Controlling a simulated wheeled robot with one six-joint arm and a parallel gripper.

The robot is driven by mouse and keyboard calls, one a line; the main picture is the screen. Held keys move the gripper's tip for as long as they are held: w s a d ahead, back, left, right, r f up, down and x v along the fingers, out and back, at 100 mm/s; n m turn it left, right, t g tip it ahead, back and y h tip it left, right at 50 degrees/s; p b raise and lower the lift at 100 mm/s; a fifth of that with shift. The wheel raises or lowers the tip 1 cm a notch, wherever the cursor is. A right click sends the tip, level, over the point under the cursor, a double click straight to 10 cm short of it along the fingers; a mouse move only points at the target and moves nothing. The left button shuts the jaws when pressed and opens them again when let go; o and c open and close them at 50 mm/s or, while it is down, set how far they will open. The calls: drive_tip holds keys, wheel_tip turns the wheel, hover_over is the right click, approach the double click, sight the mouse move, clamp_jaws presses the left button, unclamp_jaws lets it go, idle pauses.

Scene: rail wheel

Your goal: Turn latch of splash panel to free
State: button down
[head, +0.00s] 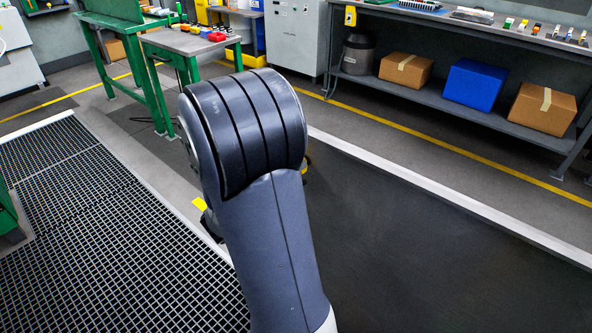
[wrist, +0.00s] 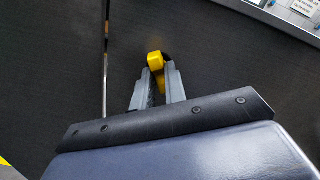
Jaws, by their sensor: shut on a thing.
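In the wrist view, my gripper (wrist: 159,82) reaches away from the camera with its two grey fingers close together. It is shut on a yellow latch (wrist: 155,60), whose rounded end shows at and just beyond the fingertips. A dark part sits next to the yellow end. The dark flat surface (wrist: 230,75) behind it looks like the splash panel. The fingers hide part of the latch, so its exact turn is hard to tell. In the head view, my arm hides the gripper and the latch.
A thin bright vertical edge (wrist: 105,60) runs left of the fingers in the wrist view. In the head view, a green bench (head: 190,42) stands behind, a shelf (head: 450,108) with boxes is at right, and floor grating (head: 90,230) lies at left.

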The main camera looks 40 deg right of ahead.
drive_tip(key=shift+f+m+b, duration=0.1)
drive_tip(key=shift+m+b, duration=0.65)
drive_tip(key=shift+m, duration=0.35)
drive_tip(key=shift+f+m+b, duration=0.1)
drive_tip(key=shift+m+b, duration=0.5)
drive_tip(key=shift+b, duration=0.05)
drive_tip(key=m+b, duration=0.3)
drive_tip(key=c, duration=1.3)
unclamp_jaws()
drive_tip(key=shift+r, duration=0.2)
drive_tip(key=shift+a, duration=0.15)
drive_tip(key=a, duration=0.2)
drive_tip(key=a+p, duration=0.1)
drive_tip(key=a, duration=0.3)
drive_tip(key=shift+s+a, duration=0.3)
drive_tip(key=shift+a, duration=0.1)
